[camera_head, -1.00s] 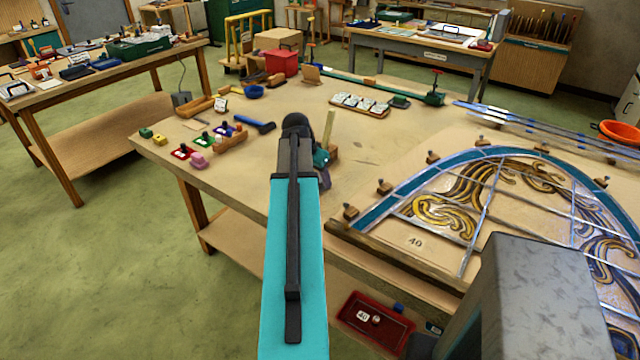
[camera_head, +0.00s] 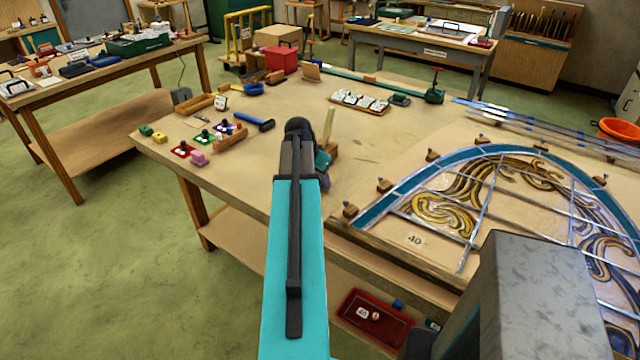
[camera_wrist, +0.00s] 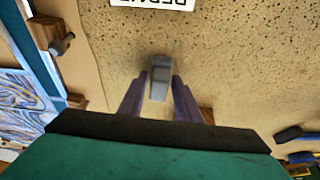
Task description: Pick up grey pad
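The grey pad (camera_wrist: 159,84) shows in the wrist view as a small grey block on the speckled tan bench top. My gripper (camera_wrist: 160,76) has its two fingers on either side of the pad, with narrow gaps visible, so it looks open around it. I cannot tell how far the fingertips are above the bench. In the head view my gripper is mostly hidden behind my arm, and the pad cannot be made out there.
A white lettered label (camera_wrist: 152,3) lies beyond the pad. The leaded panel (camera_head: 470,205) with wooden blocks around its edge is to the right on the bench. A blue-handled hammer (camera_head: 254,121) and several small coloured blocks lie to the left.

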